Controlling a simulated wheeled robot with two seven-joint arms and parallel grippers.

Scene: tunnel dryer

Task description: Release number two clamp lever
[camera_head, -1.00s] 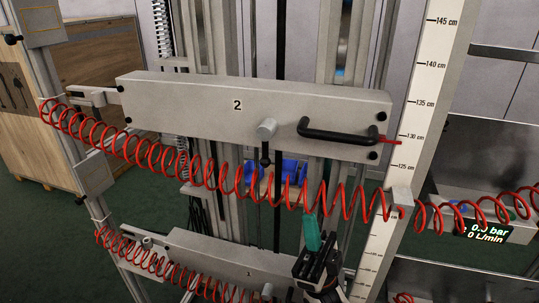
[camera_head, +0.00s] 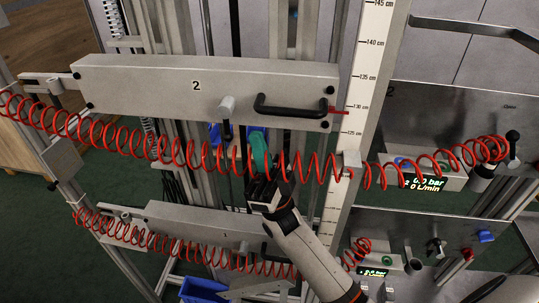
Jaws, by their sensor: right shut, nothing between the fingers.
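The panel marked 2 (camera_head: 150,85) spans the upper left. On its lower edge is a clamp lever (camera_head: 227,107), a grey round knob with a short black stem pointing down. To its right is a black bar handle (camera_head: 290,108). My right gripper (camera_head: 260,150) has teal fingers that look closed together, with nothing seen between them. It is just below the panel, right of and slightly below the lever stem, apart from it in the picture; depth is hard to tell. The red coiled hose crosses by the fingers. My left gripper is not in view.
The red coiled hose (camera_head: 190,150) stretches across under panel 2. The panel marked 1 (camera_head: 180,222) sits lower, with another red hose. A white centimetre scale post (camera_head: 362,80) stands right of panel 2. A display (camera_head: 425,184) reads 0 L/min. A blue bin (camera_head: 203,290) is low.

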